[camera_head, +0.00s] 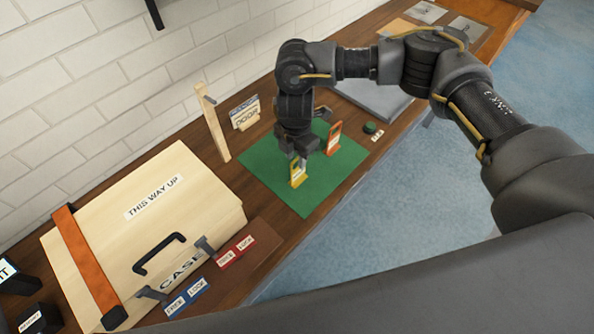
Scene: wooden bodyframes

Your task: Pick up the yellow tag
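The yellow tag (298,174) stands upright on the green mat (262,163), near the middle of the view. My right gripper (299,158) points down right above the tag, with its fingertips at or just over the tag's top. The fingers are small and dark here, and I cannot tell whether they touch the tag or are closed on it. An orange tag (333,139) stands on the same mat, to the right of my gripper. My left gripper is not in view.
A wooden case (115,215) with an orange strap (85,262) lies at the left. A wooden post (213,128) and a small door sign (244,114) stand behind the mat. A grey panel (372,98) lies beyond it. The front of the mat is clear.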

